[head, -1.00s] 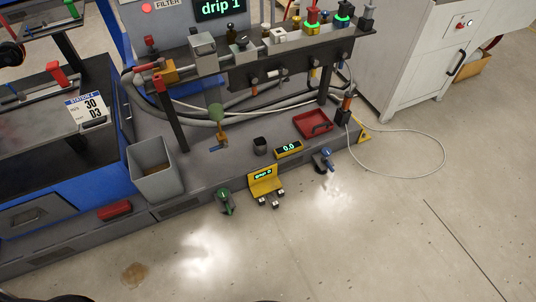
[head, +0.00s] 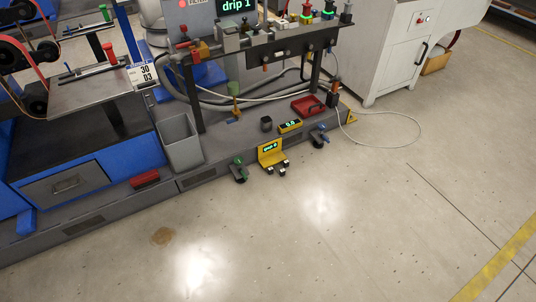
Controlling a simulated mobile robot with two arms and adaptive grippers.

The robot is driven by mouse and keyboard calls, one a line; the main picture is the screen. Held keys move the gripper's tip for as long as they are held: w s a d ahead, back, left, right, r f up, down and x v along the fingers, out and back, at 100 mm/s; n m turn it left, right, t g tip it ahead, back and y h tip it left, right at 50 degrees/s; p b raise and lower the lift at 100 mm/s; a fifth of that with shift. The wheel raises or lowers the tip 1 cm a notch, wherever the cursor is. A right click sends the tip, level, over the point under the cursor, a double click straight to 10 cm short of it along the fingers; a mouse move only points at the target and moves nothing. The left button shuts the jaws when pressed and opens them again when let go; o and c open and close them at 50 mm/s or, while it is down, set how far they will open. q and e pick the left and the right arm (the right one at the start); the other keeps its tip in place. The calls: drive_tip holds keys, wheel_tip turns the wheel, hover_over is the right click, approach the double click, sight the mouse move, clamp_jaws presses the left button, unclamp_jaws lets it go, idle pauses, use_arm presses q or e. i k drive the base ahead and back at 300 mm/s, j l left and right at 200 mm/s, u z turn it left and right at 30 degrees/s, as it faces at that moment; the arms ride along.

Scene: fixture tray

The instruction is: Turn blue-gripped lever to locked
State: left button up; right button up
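A small lever with a blue grip (head: 321,131) sits low at the front edge of the grey bench base, right of centre in the head view. Its exact angle is too small to read. A similar lever with a green grip (head: 239,163) is to its left along the same edge. Between them is a yellow bracket with a lit display (head: 270,154). Neither of my grippers is in view.
A red tray (head: 308,106) and small readout (head: 290,126) lie on the base. A white cable (head: 395,146) loops on the floor at right. The floor in front is clear.

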sight(320, 135)
drive_tip(key=i+z, duration=0.5)
drive_tip(key=i, duration=1)
